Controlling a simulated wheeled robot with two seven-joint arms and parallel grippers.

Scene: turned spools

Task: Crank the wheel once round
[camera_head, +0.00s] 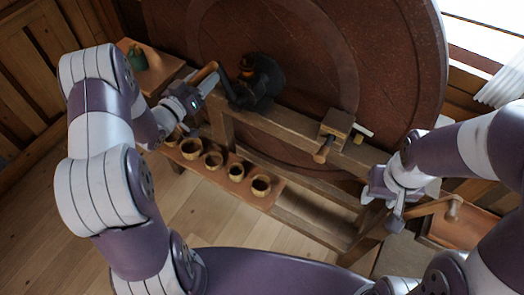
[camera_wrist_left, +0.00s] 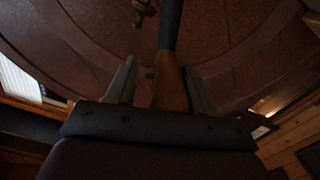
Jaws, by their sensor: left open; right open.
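A large dark red-brown wheel (camera_head: 395,60) stands upright behind a wooden frame. Its dark metal crank arm (camera_head: 230,92) runs from the black hub (camera_head: 262,82) toward my left gripper. The crank's wooden handle (camera_head: 205,72) is at my left gripper (camera_head: 204,85). In the left wrist view the handle (camera_wrist_left: 170,85) lies between the two open fingers of my left gripper (camera_wrist_left: 161,70), with a visible gap on the left side. My right gripper (camera_head: 396,222) is open and empty at the right, above the frame's right end.
A low shelf (camera_head: 225,185) with several small wooden cups runs along the front of the frame. A wooden block with a peg (camera_head: 335,128) sits on the beam. A bar with an upright peg (camera_head: 432,207) is close to my right gripper. A small table (camera_head: 155,68) holds a green object.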

